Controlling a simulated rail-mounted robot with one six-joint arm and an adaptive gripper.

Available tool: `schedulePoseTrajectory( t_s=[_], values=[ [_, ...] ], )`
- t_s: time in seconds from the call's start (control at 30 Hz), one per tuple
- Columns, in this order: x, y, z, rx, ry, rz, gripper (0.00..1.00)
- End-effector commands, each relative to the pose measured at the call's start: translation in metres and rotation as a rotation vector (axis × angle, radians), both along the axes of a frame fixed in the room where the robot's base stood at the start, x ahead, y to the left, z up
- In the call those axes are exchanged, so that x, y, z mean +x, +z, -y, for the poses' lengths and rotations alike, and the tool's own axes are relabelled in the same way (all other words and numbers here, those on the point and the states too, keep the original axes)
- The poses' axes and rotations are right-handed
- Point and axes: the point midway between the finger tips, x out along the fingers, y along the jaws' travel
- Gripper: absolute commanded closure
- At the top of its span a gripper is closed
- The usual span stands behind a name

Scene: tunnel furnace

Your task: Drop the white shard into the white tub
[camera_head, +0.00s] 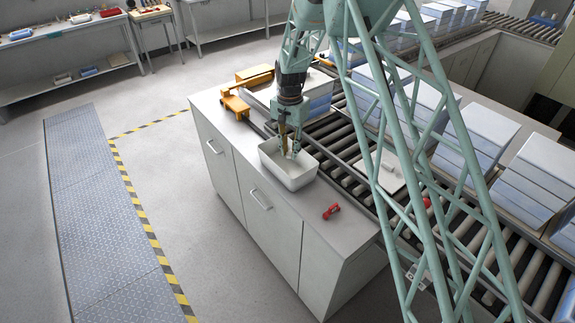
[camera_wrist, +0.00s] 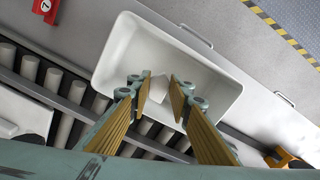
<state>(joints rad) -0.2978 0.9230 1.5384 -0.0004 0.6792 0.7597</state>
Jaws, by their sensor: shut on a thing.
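The white tub (camera_head: 289,179) stands on the grey cabinet top beside the roller conveyor. My gripper (camera_head: 291,151) points down over the tub, its fingertips at or just inside the opening. In the wrist view my gripper (camera_wrist: 162,88) has its yellow-padded fingers around the white shard (camera_wrist: 154,101), which is pale against the pale tub (camera_wrist: 116,58). The fingers partly hide the shard, and its lower edge is hard to make out. The tub's floor shows no other object. In the head view the shard cannot be made out clearly.
A red tool (camera_head: 331,211) lies on the cabinet top right of the tub; a red block marked 7 (camera_wrist: 45,8) shows in the wrist view. An orange fixture (camera_head: 235,104) sits behind the tub. A pale slab (camera_head: 379,172) lies on the rollers.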

Motion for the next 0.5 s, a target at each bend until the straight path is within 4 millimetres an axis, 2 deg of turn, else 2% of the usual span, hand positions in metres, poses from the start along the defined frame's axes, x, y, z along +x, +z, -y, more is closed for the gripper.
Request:
schedulePoseTrajectory(
  t_s=[0.23, 0.27, 0.3, 0.4, 0.5],
  values=[
    [0.0000, -0.0001, 0.0000, 0.000, 0.000, 0.000, 0.91],
    [0.0000, -0.0001, 0.0000, 0.000, 0.000, 0.000, 0.80],
    [0.0000, -0.0001, 0.0000, 0.000, 0.000, 0.000, 0.76],
    [0.0000, -0.0001, 0.0001, 0.000, 0.000, 0.000, 0.67],
    [0.0000, -0.0002, 0.0001, 0.000, 0.000, 0.000, 0.65]
  ],
)
